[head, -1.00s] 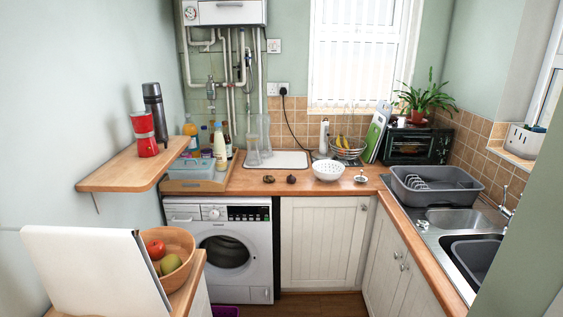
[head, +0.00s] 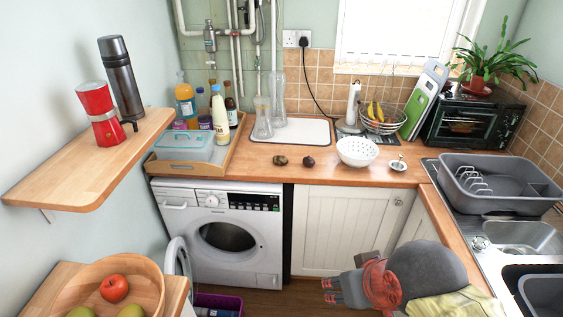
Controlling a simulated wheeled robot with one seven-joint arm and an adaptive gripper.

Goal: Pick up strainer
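A white bowl with holes (head: 357,152), a colander, stands upright on the wooden worktop against the back wall. Just right of it lies a small metal piece with a knob (head: 398,164), which looks like a sink strainer. Which of the two is the strainer I cannot tell for certain. My gripper (head: 331,291) is low in the head view, in front of the white cupboard and well short of both. Its fingers point left, with a gap between them and nothing in it.
Two small dark round items (head: 309,162) lie left of the colander. A wire fruit basket (head: 383,122) stands behind it. A grey dish rack (head: 500,184) sits by the sink at right. The wooden shelf (head: 60,180) juts out at left.

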